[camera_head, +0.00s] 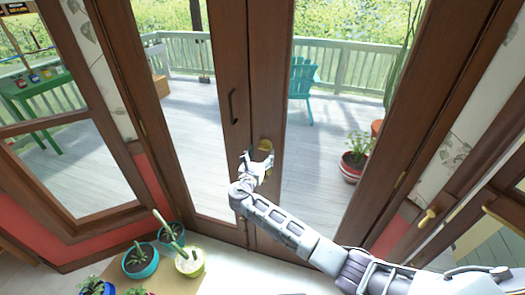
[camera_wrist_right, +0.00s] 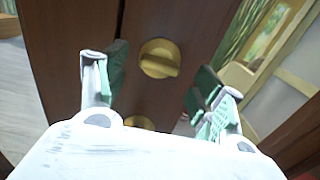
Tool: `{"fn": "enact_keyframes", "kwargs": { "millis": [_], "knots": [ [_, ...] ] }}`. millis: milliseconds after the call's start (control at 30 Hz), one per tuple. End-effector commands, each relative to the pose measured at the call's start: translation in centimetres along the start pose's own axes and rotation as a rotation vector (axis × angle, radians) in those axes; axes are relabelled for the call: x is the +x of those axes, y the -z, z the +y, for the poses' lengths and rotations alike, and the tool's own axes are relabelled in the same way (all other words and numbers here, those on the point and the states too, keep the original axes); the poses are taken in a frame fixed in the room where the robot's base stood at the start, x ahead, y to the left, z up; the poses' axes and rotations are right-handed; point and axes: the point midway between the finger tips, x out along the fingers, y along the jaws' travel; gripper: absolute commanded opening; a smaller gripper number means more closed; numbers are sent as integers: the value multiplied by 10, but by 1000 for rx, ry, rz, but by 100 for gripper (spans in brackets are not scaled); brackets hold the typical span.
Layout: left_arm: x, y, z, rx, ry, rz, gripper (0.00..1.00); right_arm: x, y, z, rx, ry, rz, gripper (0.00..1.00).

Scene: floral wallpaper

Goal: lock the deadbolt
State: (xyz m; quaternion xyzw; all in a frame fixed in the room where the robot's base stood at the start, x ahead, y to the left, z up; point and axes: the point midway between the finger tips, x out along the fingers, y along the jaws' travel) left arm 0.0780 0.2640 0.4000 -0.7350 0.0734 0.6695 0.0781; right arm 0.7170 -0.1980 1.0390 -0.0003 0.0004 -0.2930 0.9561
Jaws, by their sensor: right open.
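The deadbolt's round brass thumb turn (camera_wrist_right: 160,58) sits on the brown wooden door (camera_wrist_right: 140,25); its raised bar runs roughly crosswise, slightly tilted in the right wrist view. My right gripper (camera_wrist_right: 161,78) is open, with one green-padded finger on each side of the thumb turn. I cannot tell whether either pad touches it. In the head view my right gripper (camera_head: 260,162) is up at the door (camera_head: 233,60), just below a brass fitting (camera_head: 266,144) that it partly covers. My left gripper is not in view.
A second brass fitting (camera_wrist_right: 139,123) shows lower on the door, partly hidden by my gripper. A dark pull handle (camera_head: 232,106) is on the door leaf to the left. Potted plants (camera_head: 140,260) stand at the lower left. A deck with a teal chair (camera_head: 303,88) lies beyond the glass.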

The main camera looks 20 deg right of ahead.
Motion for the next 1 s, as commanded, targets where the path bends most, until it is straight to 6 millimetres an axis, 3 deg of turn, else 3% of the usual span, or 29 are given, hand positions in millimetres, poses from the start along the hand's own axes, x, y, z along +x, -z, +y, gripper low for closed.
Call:
{"fn": "enact_keyframes", "kwargs": {
  "millis": [300, 667, 1000],
  "knots": [
    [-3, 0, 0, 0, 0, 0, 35, 23, 0, 0, 0, 0, 0, 68],
    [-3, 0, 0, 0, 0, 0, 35, 25, 0, 0, 0, -1, 0, 68],
    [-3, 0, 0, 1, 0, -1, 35, 25, 0, 0, 1, -1, 0, 25]
  ]
}}
